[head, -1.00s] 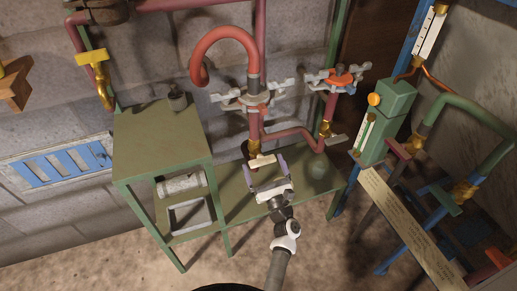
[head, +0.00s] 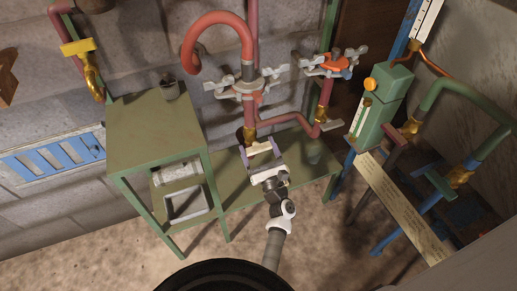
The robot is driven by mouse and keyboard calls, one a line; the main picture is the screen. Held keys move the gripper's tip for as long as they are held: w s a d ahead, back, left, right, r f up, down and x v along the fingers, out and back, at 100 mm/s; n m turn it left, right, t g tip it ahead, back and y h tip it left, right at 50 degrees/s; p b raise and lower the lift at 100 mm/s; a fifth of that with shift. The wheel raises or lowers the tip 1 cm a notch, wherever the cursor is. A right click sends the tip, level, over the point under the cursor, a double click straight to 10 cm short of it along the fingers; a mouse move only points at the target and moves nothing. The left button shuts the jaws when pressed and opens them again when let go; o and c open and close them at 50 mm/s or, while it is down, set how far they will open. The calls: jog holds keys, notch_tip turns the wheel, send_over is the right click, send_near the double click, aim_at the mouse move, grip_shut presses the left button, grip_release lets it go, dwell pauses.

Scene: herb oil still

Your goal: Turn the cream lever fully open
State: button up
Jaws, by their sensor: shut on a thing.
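The cream lever (head: 258,150) is a short pale bar at the low brass valve (head: 250,134) on the red pipe, just above the green bench. My gripper (head: 261,152) comes from below and in front, with its purple-grey fingers on either side of the lever. It is shut on the lever. The gripper body hides part of the bench behind it, and the lever's joint with the valve is too small to make out clearly.
Grey clamps (head: 248,87) hold pipes above my gripper. A green box (head: 383,105) and an inscribed board (head: 405,208) are to the right.

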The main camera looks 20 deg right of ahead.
jog(key=shift+f+n+b, duration=0.1)
jog(key=shift+n+b, duration=0.2)
jog(key=shift+n, duration=0.2)
jog(key=n+y+b, duration=0.3)
jog(key=n, duration=0.2)
jog(key=shift+f+g+b, duration=0.1)
jog(key=shift+g+b, duration=0.2)
jog(key=n+y+b, duration=0.1)
jog(key=n, duration=0.2)
jog(key=n+g+y+b, duration=0.1)
jog(key=n, duration=0.2)
jog(key=shift+n+g+y+b, duration=0.3)
jog(key=shift+y+b, duration=0.1)
jog(key=n, duration=0.1)
jog(key=n+g+b, duration=0.1)
jog(key=n, duration=0.1)
jog(key=n+g+y, duration=0.1)
jog(key=n, duration=0.1)
jog(key=shift+r+b, duration=0.25)
jog(key=shift+b, duration=0.15)
jog(key=n+g, duration=0.1)
jog(key=n, duration=0.4)
jog(key=shift+g+b, duration=0.4)
jog(key=o, duration=0.9)
